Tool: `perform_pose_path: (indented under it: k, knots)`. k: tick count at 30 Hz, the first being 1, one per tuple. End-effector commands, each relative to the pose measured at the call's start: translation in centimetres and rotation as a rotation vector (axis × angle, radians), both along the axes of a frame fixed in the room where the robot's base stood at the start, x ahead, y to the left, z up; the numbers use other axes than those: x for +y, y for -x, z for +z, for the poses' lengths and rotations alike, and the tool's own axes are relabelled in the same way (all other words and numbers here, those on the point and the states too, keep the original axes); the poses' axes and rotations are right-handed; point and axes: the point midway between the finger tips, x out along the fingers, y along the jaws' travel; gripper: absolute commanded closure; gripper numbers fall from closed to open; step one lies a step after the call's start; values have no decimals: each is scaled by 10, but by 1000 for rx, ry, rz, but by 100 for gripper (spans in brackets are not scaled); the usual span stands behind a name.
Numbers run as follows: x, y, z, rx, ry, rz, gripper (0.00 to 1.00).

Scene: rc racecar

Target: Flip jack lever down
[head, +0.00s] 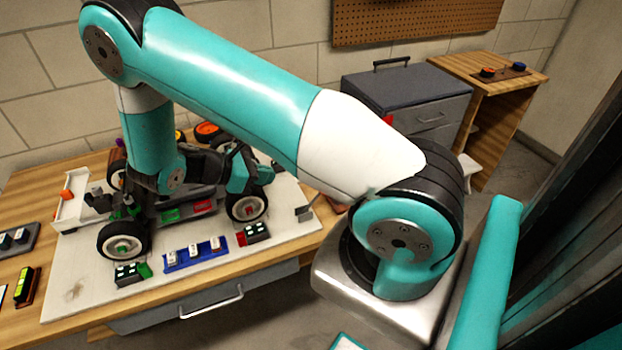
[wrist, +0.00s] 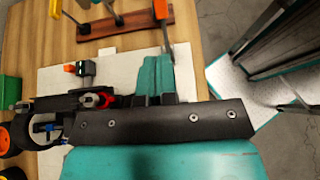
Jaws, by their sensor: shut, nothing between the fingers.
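My gripper (wrist: 156,62) is shut and empty, its teal fingers together over the white board in the wrist view. In the head view it (head: 240,172) is low over the right end of the car, beside a wheel. A red-brown base (wrist: 125,27) with upright grey metal parts and orange ends lies beyond the fingertips in the wrist view; it may carry the jack lever (wrist: 163,25). The fingertips look close to the lower end of that part, but contact cannot be told. The RC car (head: 175,200) stands on the board, partly hidden by my arm.
The white board (head: 75,285) lies on a wooden table (head: 25,195). Small black blocks (head: 257,232) and a blue tray (head: 195,256) sit along its front. A small black block with an orange cap (wrist: 82,68) is left of my fingers. A grey cabinet (head: 410,95) stands behind.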

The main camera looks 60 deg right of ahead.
Motion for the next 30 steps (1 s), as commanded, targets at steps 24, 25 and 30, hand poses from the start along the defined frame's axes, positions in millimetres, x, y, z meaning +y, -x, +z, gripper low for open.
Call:
perform_pose_path:
  k: [24,25,30]
  knots:
    - [-97,60,-65,-1,-2,-1,100]
    - [-98,61,-66,-2,-1,-2,100]
    - [-99,61,-68,-2,-1,0,100]
